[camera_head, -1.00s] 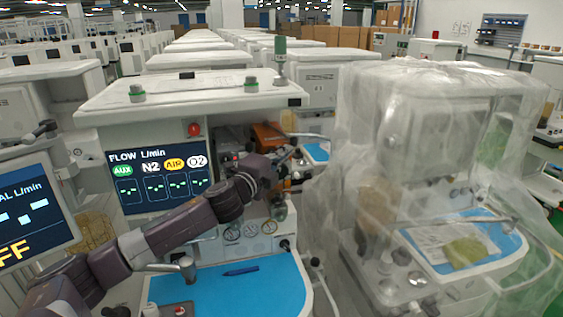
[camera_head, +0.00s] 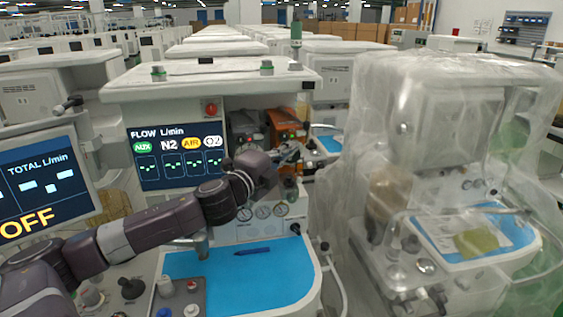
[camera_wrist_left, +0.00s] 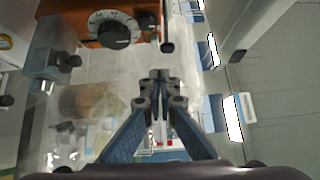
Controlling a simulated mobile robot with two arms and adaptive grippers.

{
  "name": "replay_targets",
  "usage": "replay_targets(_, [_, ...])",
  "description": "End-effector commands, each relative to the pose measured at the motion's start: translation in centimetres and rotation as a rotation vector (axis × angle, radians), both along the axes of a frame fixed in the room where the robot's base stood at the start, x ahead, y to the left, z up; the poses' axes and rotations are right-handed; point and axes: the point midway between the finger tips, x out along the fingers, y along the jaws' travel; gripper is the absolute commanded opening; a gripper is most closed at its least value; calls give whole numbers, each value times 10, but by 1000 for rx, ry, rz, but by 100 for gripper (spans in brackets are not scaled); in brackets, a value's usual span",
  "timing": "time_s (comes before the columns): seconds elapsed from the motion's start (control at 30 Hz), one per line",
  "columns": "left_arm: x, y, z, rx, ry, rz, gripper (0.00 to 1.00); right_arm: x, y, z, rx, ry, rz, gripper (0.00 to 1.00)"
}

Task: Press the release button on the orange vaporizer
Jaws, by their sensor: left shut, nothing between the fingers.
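The orange vaporizer (camera_head: 287,122) stands in the bay right of the flow screen, beside a dark grey unit (camera_head: 243,126). In the left wrist view, its orange body (camera_wrist_left: 75,18) fills the upper left, with a round black dial (camera_wrist_left: 111,29) on a white scale and a smaller black knob (camera_wrist_left: 148,20). I cannot tell which part is the release button. My left gripper (camera_head: 294,152) is just below and in front of the vaporizer in the head view. In the wrist view, its fingertips (camera_wrist_left: 158,78) are together and empty, apart from the dial in the picture. My right gripper is not in view.
A blue work surface (camera_head: 215,275) with a pen (camera_head: 252,251) lies below my arm. A plastic-covered cart (camera_head: 440,150) stands close on the right. The flow screen (camera_head: 180,155) and another monitor (camera_head: 40,185) are on the left.

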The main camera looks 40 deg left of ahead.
Motion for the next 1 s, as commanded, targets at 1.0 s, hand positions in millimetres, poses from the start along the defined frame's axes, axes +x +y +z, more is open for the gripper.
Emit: replay_targets(1.0, [-36,-4,0,1,0,-3,0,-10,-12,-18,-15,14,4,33])
